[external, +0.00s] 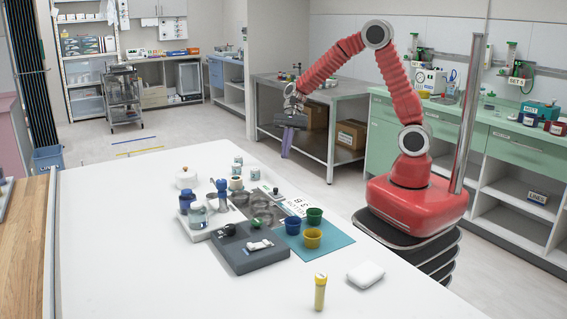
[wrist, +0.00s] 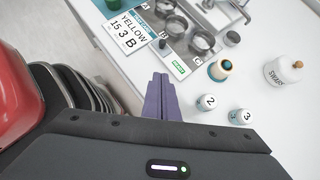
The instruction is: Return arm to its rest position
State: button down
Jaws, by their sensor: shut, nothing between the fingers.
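My red arm reaches up from its base at the right of the table in the external view and bends down to my gripper (external: 288,145). My gripper has purple fingers, pointing down above the table's far edge and apart from the things on it. In the wrist view the fingers (wrist: 161,98) are together, with nothing between them. The white table (external: 130,240) lies in front of my base.
A card marked "YELLOW 15 3 B" (wrist: 126,33), metal rings (wrist: 202,40), jars numbered 2 (wrist: 207,105) and 3 (wrist: 241,118), and a white "SWABS" pot (wrist: 283,72) stand near. Coloured cups (external: 312,238) sit on a teal mat (external: 335,243). A metal bench (external: 345,92) stands behind the arm.

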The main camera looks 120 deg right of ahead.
dwell(0.3)
jog(key=s+a+n+g+h, duration=0.2)
jog(key=s+a+n+g, duration=0.2)
jog(key=s+a+n, duration=0.45)
jog(key=s+a+r+n+t+h, duration=0.1)
jog(key=a+r+n+h, duration=0.1)
jog(key=a+r+n, duration=0.4)
jog(key=s+a+r+n+t+h, duration=0.2)
jog(key=a+r+n, duration=0.5)
jog(key=a+n, duration=0.5)
jog(key=shift+a+r, duration=0.2)
jog(key=shift+a, duration=0.9)
jog(key=shift+w+n, duration=0.1)
jog(key=shift+n, duration=0.15)
dwell(0.4)
